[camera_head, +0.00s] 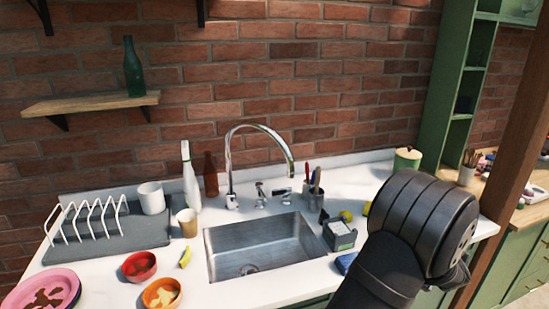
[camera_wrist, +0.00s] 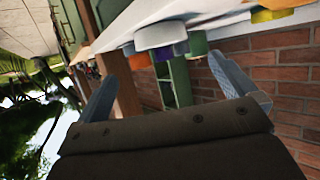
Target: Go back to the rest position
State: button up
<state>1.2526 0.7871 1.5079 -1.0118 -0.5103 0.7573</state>
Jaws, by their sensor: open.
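My gripper shows in the wrist view (camera_wrist: 165,90) with its two fingers spread wide apart and nothing between them. In the head view my dark arm (camera_head: 420,235) stands at the right, in front of the right end of the white counter (camera_head: 190,285). The gripper's fingers cannot be made out there. The wrist view is tilted, with the counter edge along the top and the brick wall at the right.
A steel sink (camera_head: 262,250) with a tall faucet (camera_head: 232,165) is mid-counter. A dish rack (camera_head: 90,225), a pink plate (camera_head: 45,290), a red bowl (camera_head: 139,266) and an orange bowl (camera_head: 161,294) are at left. A green canister (camera_head: 407,158) stands behind my arm. A wooden post (camera_head: 515,140) is at right.

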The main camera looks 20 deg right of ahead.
jog(key=x, duration=1.2)
jog(key=shift+d+r, duration=0.1)
jog(key=shift+r, duration=1.05)
